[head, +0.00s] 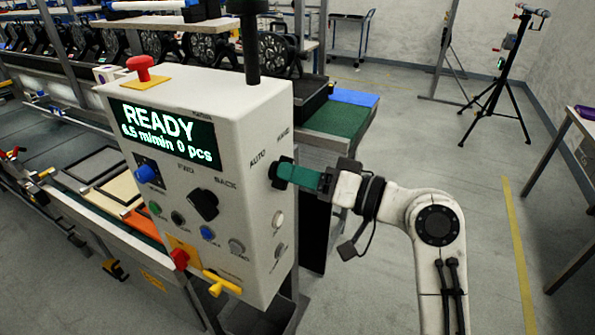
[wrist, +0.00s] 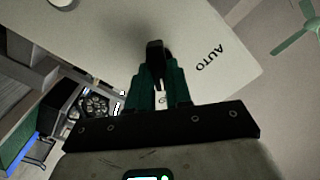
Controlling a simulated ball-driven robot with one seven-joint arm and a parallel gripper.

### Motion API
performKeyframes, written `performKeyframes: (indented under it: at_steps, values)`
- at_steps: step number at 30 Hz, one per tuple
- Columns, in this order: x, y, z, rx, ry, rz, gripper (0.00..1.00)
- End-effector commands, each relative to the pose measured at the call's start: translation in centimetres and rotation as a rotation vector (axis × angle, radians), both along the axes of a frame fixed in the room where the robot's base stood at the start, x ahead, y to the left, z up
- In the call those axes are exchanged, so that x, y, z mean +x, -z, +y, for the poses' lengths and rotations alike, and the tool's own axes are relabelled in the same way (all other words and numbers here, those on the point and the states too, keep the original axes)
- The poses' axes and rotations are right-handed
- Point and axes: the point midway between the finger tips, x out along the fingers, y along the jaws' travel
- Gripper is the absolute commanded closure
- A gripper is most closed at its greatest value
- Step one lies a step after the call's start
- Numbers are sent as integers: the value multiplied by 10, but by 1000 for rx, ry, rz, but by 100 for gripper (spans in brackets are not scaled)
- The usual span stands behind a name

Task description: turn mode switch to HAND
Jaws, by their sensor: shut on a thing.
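The mode switch (head: 274,170) is a black rotary knob on the right side face of the grey control box (head: 262,110). The label AUTO (head: 258,159) sits up and left of it, and a second small label (head: 283,134) above it is hard to read. My gripper (head: 287,174), with green fingers, reaches in from the right and is shut on the knob. In the wrist view the black knob (wrist: 155,49) stands between the green fingertips (wrist: 158,72), with AUTO (wrist: 210,57) to the right. The fingers partly hide the knob, and I cannot tell which way it points.
The box front carries a READY display (head: 160,128), a red button (head: 143,66) on top, and several buttons and knobs. A conveyor with a green belt (head: 335,118) runs behind.

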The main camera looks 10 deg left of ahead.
Motion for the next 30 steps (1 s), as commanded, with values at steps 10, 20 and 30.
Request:
performKeyframes:
  at_steps: [10,20,30]
  values:
    - [1,1,-1,2,3,4,73]
    - [0,0,0,0,1,1,55]
    - [-8,3,-26,1,4,1,55]
